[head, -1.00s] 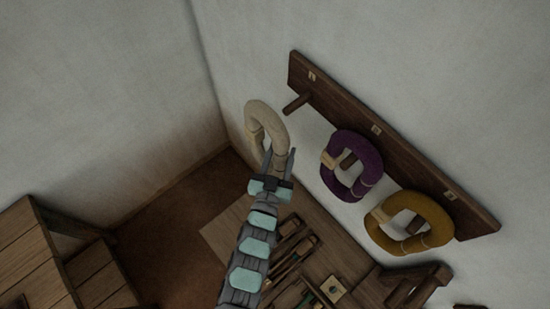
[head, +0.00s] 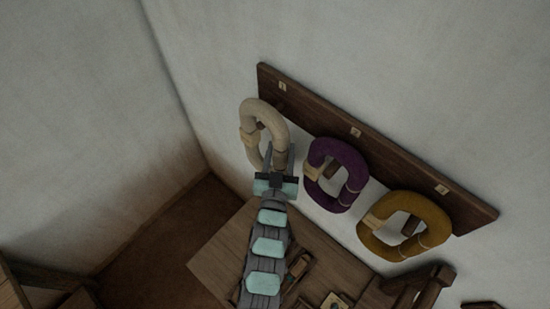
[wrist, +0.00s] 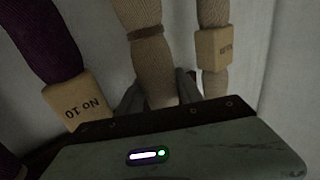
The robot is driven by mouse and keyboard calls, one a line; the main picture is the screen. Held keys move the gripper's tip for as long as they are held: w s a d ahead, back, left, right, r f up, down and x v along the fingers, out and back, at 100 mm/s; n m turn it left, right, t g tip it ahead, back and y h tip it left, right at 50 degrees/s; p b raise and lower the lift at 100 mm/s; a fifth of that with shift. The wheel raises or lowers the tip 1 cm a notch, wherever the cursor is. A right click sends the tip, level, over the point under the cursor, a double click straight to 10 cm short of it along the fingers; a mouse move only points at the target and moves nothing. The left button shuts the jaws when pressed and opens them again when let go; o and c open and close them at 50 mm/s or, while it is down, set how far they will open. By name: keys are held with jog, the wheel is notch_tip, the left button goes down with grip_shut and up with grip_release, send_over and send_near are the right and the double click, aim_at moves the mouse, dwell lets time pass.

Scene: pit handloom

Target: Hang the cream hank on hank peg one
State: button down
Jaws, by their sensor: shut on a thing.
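The cream hank (head: 274,115) is an upright loop in the head view, in front of the wall at the left end of the peg board. My gripper (head: 280,162) is shut on its lower right side. In the wrist view the gripper (wrist: 158,92) has its fingers either side of one cream strand (wrist: 150,60), below a tie band. A second cream strand with a tan tag (wrist: 213,50) is on the right. The board's label one (head: 283,87) is just above and right of the hank. Peg one is hidden behind the hank; I cannot tell whether it passes through the loop.
A purple hank (head: 357,170) hangs on the middle peg, close to the right of my gripper; it also fills the left of the wrist view (wrist: 35,40). A gold hank (head: 436,215) hangs farther right on the dark board (head: 320,110). A wooden bench (head: 222,255) is below.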

jog(key=shift+w+d+f+b, duration=0.3)
jog(key=shift+w+d+b, duration=0.25)
jog(key=shift+w, duration=0.1)
jog(key=shift+w+d+f+b, duration=0.3)
jog(key=shift+w+d+b, duration=0.2)
jog(key=shift+w+d, duration=0.1)
jog(key=shift+f, duration=0.15)
jog(key=c, duration=1.2)
grip_release()
jog(key=shift+o, duration=0.8)
jog(key=o, duration=0.4)
jog(key=shift+c, duration=0.2)
jog(key=shift+s, duration=0.1)
